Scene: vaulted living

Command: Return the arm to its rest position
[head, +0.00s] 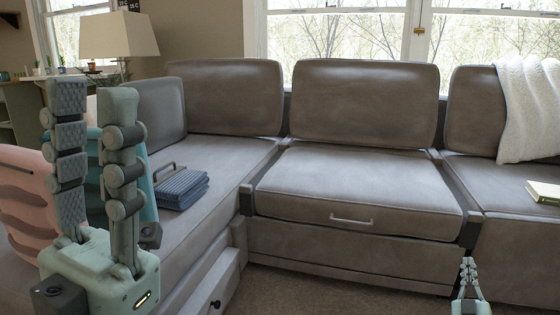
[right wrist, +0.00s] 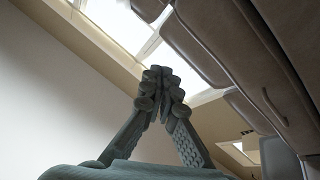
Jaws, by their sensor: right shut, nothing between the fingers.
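My left gripper (head: 92,92) stands large at the left of the head view, fingers pointing up and apart, with nothing seen held between them. My right gripper (head: 467,262) shows small at the bottom right of the head view, in front of the sofa, with its fingers pointing up and together. In the right wrist view the right gripper's fingertips (right wrist: 164,74) meet and hold nothing. Most of both arms is out of view.
A grey sectional sofa (head: 360,190) fills the middle and right. A pink slatted object (head: 25,205) and a teal object (head: 146,190) are behind my left gripper. A book (head: 543,193) and white throw (head: 530,110) are at right.

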